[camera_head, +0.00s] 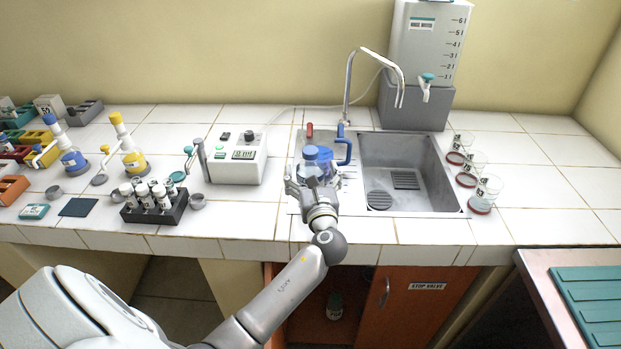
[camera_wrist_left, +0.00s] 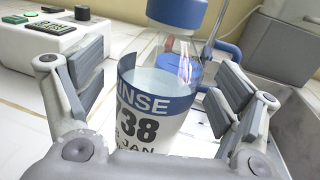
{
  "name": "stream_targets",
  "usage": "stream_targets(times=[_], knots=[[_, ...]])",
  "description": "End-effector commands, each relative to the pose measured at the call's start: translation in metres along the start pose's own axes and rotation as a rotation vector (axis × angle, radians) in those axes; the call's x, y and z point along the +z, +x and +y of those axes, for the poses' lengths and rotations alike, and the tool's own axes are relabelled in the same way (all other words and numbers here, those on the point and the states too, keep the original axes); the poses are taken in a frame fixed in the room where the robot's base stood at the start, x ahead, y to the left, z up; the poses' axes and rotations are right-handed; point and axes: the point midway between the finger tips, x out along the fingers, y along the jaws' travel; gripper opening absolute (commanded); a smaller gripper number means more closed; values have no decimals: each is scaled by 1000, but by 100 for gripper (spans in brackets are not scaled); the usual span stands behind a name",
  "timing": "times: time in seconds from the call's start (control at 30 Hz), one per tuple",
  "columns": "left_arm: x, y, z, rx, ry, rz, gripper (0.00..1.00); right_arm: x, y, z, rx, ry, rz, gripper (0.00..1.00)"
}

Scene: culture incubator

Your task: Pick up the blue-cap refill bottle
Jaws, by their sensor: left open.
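The blue-cap bottle (camera_head: 310,160) stands on the counter at the left side of the sink. In the left wrist view the clear bottle (camera_wrist_left: 150,115) has a blue cap and a white label with a blue band reading "INSE" and "38". My left gripper (camera_head: 312,180) is open. In the left wrist view its pads stand on either side of the bottle, with a visible gap at the left; contact at the right cannot be told. The bottle's base is hidden in both views. My right gripper is not in view.
A blue-handled jug (camera_head: 345,152) stands close behind the bottle. The sink basin (camera_head: 405,165) and tap (camera_head: 375,55) are to the right. A white instrument (camera_head: 236,158) and a dark vial rack (camera_head: 155,212) are to the left. Several red-based jars line the right.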

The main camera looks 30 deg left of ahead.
Motion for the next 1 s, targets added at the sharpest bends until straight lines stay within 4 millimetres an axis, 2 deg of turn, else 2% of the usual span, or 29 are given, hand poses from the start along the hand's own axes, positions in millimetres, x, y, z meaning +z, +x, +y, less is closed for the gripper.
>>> stream_targets(times=[0.1,0.33,0.8,1.0], knots=[[0,9,0,0,1,0,88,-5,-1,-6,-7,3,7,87],[-1,9,0,0,1,0,88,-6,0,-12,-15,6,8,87],[-1,9,0,0,1,1,28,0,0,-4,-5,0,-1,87],[1,9,0,0,0,-2,26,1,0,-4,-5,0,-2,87]])
